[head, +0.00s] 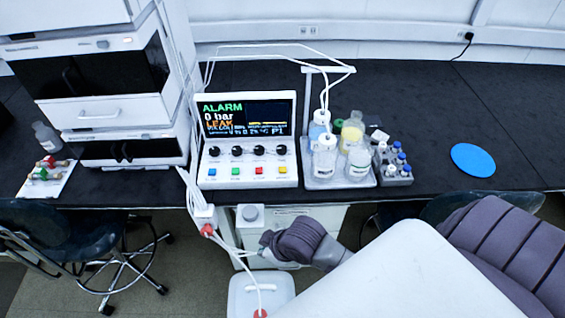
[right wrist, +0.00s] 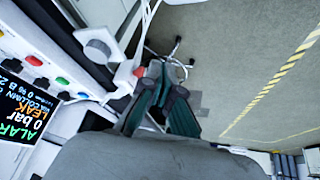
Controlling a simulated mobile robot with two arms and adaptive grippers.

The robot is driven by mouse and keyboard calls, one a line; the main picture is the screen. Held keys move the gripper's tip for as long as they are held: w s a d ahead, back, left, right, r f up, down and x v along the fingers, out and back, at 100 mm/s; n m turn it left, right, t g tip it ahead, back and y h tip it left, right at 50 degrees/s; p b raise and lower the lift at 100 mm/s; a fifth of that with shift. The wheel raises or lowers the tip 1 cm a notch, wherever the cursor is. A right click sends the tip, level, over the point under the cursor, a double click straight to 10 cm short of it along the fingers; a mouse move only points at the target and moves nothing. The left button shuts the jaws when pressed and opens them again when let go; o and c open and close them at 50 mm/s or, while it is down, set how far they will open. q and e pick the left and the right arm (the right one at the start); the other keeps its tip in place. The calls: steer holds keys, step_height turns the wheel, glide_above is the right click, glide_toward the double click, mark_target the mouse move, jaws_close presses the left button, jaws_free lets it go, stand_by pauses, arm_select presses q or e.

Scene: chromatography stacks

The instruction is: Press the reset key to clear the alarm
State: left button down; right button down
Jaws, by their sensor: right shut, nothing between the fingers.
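The control box (head: 247,140) stands on the black bench, its screen (head: 247,115) reading ALARM, 0 bar and LEAK. Below several black knobs it has a blue key (head: 211,171), a green key (head: 235,171), a red key (head: 259,170) and a yellow key (head: 282,170). Their labels are too small to read, so I cannot tell which is reset. The box also shows at left in the right wrist view (right wrist: 40,75). My right gripper (head: 264,246) is shut and empty, in front of the bench edge and below the box; its fingers show in the right wrist view (right wrist: 160,80). My left gripper is out of view.
A bottle tray (head: 312,182) and a vial rack (head: 398,180) stand right of the box, and a blue disc (head: 473,160) lies farther right. The instrument stack (head: 100,90) is at left. White tubes hang over the bench edge to a white canister (head: 250,292) below.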

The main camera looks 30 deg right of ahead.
steer(key=w+r+n, duration=0.2)
steer(key=w, duration=0.3)
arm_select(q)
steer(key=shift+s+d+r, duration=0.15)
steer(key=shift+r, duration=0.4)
arm_select(e)
step_height(320, 180, up, 5)
steer(key=n+t, duration=0.3)
steer(key=t, duration=0.1)
glide_above(284, 170)
steer(key=shift+r+h, duration=0.2)
steer(key=shift+h, duration=0.1)
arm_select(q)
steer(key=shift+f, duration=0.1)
arm_select(e)
steer(key=shift+f, duration=0.1)
